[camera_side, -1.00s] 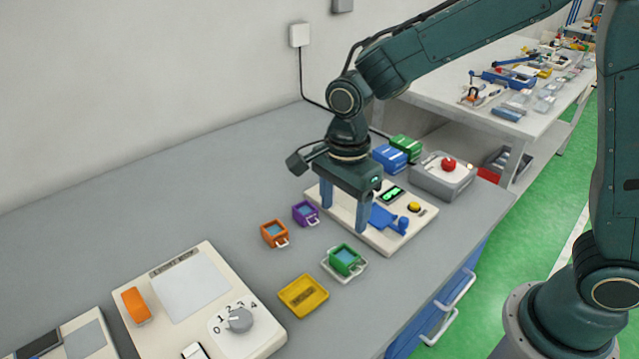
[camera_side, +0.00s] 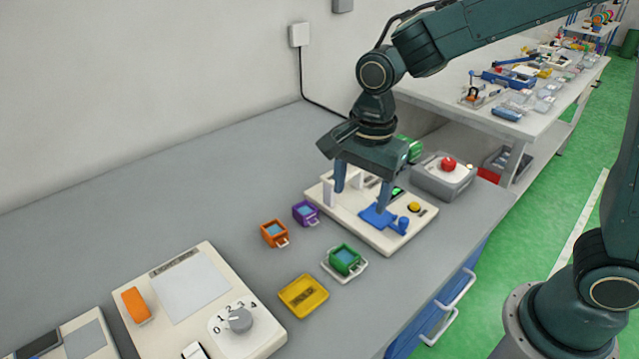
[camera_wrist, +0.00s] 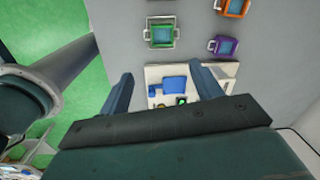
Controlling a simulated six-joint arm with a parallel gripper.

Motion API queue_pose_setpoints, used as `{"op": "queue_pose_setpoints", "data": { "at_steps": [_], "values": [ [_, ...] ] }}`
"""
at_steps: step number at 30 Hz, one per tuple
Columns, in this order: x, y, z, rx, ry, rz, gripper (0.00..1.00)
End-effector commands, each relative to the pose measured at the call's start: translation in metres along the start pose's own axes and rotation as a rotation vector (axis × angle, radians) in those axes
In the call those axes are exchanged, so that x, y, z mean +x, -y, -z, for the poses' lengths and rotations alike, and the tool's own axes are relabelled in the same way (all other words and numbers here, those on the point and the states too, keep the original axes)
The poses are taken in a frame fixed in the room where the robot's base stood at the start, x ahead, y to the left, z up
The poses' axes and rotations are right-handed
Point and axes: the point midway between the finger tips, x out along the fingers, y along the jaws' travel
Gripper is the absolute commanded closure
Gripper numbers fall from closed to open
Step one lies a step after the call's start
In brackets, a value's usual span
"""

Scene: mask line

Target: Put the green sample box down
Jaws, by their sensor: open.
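An orange box (camera_side: 273,233) and a purple box (camera_side: 305,212) stand left of the device. A yellow tray (camera_side: 303,297) lies in front of the green box. A dial panel (camera_side: 200,300) is at lower left. A grey box with a red button (camera_side: 448,163) stands at the right.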

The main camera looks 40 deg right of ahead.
Motion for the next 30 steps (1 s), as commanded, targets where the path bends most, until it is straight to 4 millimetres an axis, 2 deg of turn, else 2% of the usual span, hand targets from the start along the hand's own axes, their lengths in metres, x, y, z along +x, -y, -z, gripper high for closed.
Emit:
{"op": "queue_pose_setpoints", "data": {
  "at_steps": [1,6,15,22,30],
  "values": [
    [-0.011,-0.006,0.006,-0.049,0.0,0.023,0.35],
    [-0.042,-0.03,0.023,-0.257,-0.013,0.088,0.35],
    [-0.082,-0.081,0.047,-0.634,-0.085,0.195,0.35],
    [-0.101,-0.123,0.059,-0.921,-0.181,0.254,0.35],
    [-0.109,-0.166,0.067,-1.22,-0.313,0.282,0.35]
  ]
}}
